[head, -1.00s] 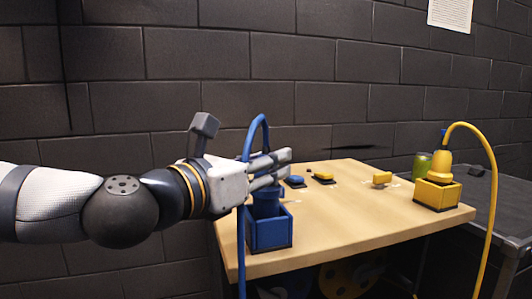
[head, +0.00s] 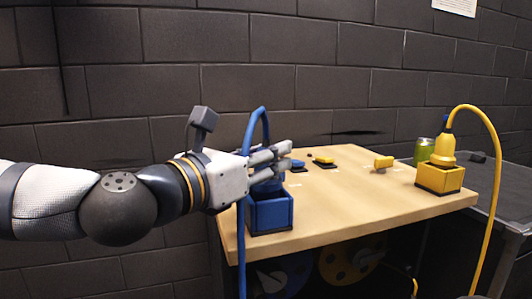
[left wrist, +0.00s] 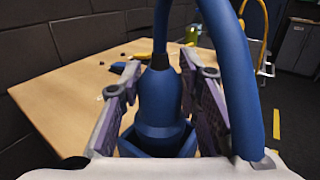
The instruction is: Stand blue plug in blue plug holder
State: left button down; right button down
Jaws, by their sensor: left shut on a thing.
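The blue plug (left wrist: 160,102) is upright between the two fingers of my left gripper (head: 288,158), which is shut on it. The plug also shows in the head view, partly hidden by the fingers. Its blue cable loops up over the gripper and hangs down in front of the table. The blue plug holder (head: 270,213) is an open blue box at the table's near left corner. The plug's lower end is at the holder's opening; how deep it sits is hidden. My right gripper is not in view.
A yellow plug (head: 444,150) with a cable stands in a yellow holder (head: 440,180) at the table's right corner. Blue and yellow buttons and a yellow block (head: 384,162) lie towards the back. A green can (head: 424,150) stands behind. The middle of the wooden table (head: 335,193) is clear.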

pick_arm(q)
jog(key=shift+f, duration=0.2)
jog(key=c, duration=1.1)
grip_release()
jog(key=v, duration=1.2)
